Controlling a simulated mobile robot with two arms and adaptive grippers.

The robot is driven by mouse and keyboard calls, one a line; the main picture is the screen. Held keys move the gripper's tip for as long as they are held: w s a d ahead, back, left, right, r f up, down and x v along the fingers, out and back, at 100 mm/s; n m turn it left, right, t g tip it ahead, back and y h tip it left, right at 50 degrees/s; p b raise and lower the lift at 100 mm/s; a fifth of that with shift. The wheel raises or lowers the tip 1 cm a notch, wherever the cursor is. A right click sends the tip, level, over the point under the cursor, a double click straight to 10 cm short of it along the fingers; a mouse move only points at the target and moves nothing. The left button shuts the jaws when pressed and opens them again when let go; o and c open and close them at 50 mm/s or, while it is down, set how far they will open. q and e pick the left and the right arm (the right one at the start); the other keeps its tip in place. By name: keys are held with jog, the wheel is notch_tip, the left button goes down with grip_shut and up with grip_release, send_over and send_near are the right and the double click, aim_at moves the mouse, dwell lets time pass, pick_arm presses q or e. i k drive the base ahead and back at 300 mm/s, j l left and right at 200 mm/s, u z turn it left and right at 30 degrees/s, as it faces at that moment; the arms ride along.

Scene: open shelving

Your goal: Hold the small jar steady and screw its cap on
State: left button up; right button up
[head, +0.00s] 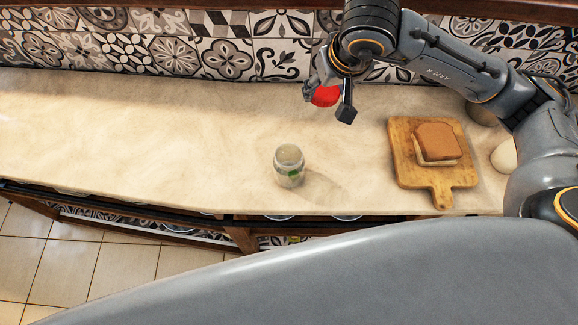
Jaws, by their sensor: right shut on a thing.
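The small jar (289,168) stands upright and open on the counter, near its front edge. It looks like clear glass with a green mark on its side, and nothing covers its mouth. My right gripper (331,100) is shut on the red cap (325,96), behind the jar and to its right, apart from it. Part of the cap is hidden by the fingers. My left gripper is not in view, and nothing holds the jar.
A wooden cutting board (443,187) with bread slices (437,142) lies to the right of the jar. A pale rounded item (504,156) and a metal container (482,113) are partly hidden by my right arm. The beige counter (130,130) is clear on the left. A tiled wall (180,55) runs behind.

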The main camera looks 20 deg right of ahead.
aim_at(288, 161)
jog(key=l+u, duration=0.1)
jog(key=u, duration=0.4)
jog(key=k+l+u, duration=0.25)
jog(key=l, duration=0.2)
jog(key=k+l+u, duration=0.25)
jog(key=l, duration=0.2)
jog(key=k+l+u, duration=0.25)
jog(key=k+l, duration=0.15)
jog(key=l, duration=0.15)
jog(key=k+l, duration=0.15)
jog(key=l, duration=0.15)
